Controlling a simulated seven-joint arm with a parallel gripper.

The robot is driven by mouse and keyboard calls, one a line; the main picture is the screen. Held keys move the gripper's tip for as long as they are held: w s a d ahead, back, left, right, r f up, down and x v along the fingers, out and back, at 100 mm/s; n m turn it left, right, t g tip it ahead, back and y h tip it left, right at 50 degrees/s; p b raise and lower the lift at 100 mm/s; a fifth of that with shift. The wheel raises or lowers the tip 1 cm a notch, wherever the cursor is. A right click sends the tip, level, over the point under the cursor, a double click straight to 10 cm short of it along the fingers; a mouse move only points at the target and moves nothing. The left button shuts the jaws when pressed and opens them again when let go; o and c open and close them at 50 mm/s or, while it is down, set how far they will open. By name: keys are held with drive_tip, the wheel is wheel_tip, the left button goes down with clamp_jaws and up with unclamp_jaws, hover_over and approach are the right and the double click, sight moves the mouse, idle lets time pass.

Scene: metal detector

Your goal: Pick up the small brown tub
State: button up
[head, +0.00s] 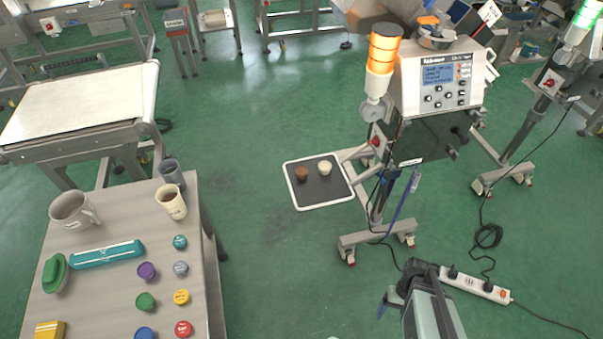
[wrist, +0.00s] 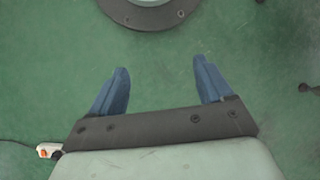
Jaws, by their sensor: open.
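The small brown tub (head: 301,173) stands on the left part of a dark tray with a white rim (head: 320,206), near the middle of the head view. A cream tub (head: 325,168) stands just to its right on the same tray, a small gap apart. My gripper (wrist: 160,80) is open and empty, with its blue fingers spread over bare green floor in the wrist view. In the head view it is at the bottom, right of centre, well apart from the tray. Neither tub shows in the wrist view.
The metal detector (head: 437,85) on its wheeled stand rises right of the tray. A power strip (head: 476,284) with cables lies on the floor at lower right. A table (head: 110,215) with mugs and coloured lids is at left. Open floor lies between.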

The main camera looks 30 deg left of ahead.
drive_tip(key=w+a+r+n, duration=0.3)
drive_tip(key=w+a+r, duration=0.3)
drive_tip(key=w+a, duration=0.25)
wheel_tip(320, 180, up, 30)
drive_tip(key=n+t, duration=0.5)
drive_tip(key=n, duration=0.5)
hover_over(302, 170)
drive_tip(key=f, duration=0.7)
drive_tip(key=shift+s+a+f, duration=0.1)
drive_tip(key=shift+a+f, duration=0.2)
drive_tip(key=shift+f, duration=0.1)
drive_tip(key=shift+d+f, duration=0.15)
drive_tip(key=shift+f, duration=1.2)
drive_tip(key=shift+d+f, duration=0.1)
drive_tip(key=shift+f, duration=1.2)
drive_tip(key=c, duration=1.1)
